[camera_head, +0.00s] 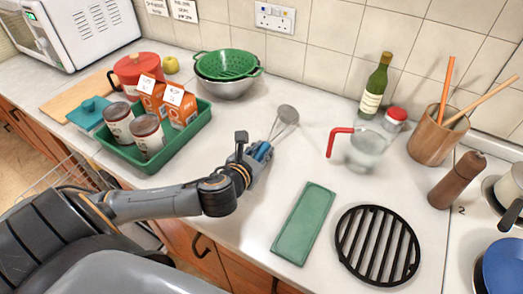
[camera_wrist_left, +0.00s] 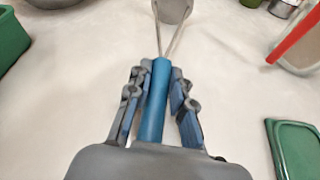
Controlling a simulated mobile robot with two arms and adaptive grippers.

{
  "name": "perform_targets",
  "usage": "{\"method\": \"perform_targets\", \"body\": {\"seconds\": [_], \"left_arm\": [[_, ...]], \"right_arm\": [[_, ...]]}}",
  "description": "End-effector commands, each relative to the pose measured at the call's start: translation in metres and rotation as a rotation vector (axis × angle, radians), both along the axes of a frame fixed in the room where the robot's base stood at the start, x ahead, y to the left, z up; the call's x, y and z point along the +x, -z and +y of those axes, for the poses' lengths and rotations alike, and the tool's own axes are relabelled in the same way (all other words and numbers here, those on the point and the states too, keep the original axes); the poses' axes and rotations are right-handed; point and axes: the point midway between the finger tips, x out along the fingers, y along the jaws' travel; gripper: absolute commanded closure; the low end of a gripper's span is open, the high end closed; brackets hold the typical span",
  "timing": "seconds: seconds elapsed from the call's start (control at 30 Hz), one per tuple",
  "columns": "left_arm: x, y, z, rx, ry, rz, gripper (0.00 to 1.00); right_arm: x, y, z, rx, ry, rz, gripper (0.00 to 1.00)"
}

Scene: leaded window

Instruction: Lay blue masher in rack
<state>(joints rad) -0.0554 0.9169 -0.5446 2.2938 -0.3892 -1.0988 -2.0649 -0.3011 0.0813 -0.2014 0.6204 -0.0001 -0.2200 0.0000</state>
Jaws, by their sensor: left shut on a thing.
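The blue masher has a blue handle, two thin metal rods and a round grey head (camera_head: 287,114). Its handle (camera_wrist_left: 155,105) lies between the fingers of my left gripper (camera_wrist_left: 158,95), which is shut on it. In the head view my left gripper (camera_head: 259,152) is over the middle of the counter, with the masher's head pointing away to the back right. I cannot tell whether the masher touches the counter. A wire rack (camera_head: 72,172) shows low at the left, below the counter's front edge, partly hidden by my left arm. My right gripper is not in view.
A green tray (camera_head: 190,140) with cans and cartons stands left of my gripper. A green colander (camera_head: 228,64), a glass jug (camera_head: 366,148) and a wine bottle (camera_head: 375,88) stand behind. A green mat (camera_head: 303,224) and a black round grate (camera_head: 378,245) lie to the right.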

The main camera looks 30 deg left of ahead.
Motion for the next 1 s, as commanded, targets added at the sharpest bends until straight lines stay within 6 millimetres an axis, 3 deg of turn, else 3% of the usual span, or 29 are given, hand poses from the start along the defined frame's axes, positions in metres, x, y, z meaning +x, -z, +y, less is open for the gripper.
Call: {"method": "perform_targets", "body": {"seconds": [0.1, 0.13, 0.23, 0.63, 0.77, 0.93, 1.0], "left_arm": [[0.000, 0.002, 0.000, 0.001, 0.001, -0.001, 1.00], [0.000, 0.003, 0.000, 0.001, 0.000, 0.000, 0.76], [0.000, 0.002, 0.000, 0.001, 0.000, 0.000, 0.56], [-0.003, -0.001, -0.001, 0.000, 0.001, 0.001, 0.56], [-0.020, -0.008, -0.004, 0.003, 0.003, 0.001, 0.56], [-0.057, -0.022, -0.010, 0.000, 0.006, 0.003, 0.56], [-0.068, -0.035, -0.011, 0.002, 0.001, 0.007, 0.56]], "right_arm": [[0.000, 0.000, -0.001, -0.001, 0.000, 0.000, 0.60], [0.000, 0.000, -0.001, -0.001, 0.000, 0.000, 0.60], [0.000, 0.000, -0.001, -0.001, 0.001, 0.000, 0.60], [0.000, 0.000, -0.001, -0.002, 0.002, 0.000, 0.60], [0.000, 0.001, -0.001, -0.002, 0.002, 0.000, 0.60], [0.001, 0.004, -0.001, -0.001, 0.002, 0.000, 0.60], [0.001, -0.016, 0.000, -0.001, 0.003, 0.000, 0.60]]}}
